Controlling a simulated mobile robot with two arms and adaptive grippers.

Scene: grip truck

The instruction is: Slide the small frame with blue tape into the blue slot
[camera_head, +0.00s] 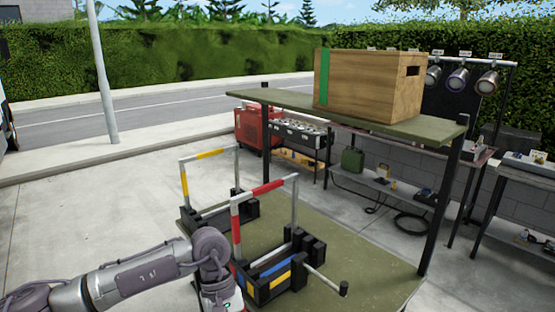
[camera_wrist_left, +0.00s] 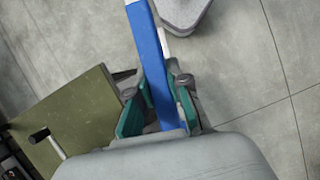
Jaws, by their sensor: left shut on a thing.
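In the left wrist view my left gripper (camera_wrist_left: 158,100) is shut on a blue-taped bar of the small frame (camera_wrist_left: 152,50), with green finger pads on both sides of it. A bit of white bar shows beside the blue; the rest of the frame is hidden or out of view. In the head view my left arm reaches in at the bottom, its fingers out of sight. The black slot rack (camera_head: 262,290) near the wrist has a blue stripe (camera_head: 276,265) and a yellow one. The blue-taped frame does not show in the head view. My right gripper is not seen.
A red-taped frame (camera_head: 266,188) and a yellow-taped frame (camera_head: 204,154) stand upright on the olive platform (camera_head: 375,275). A wooden box (camera_head: 365,85) rests on the olive shelf (camera_head: 300,103) above. A dark post (camera_head: 445,205) carries the shelf. Open concrete lies left.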

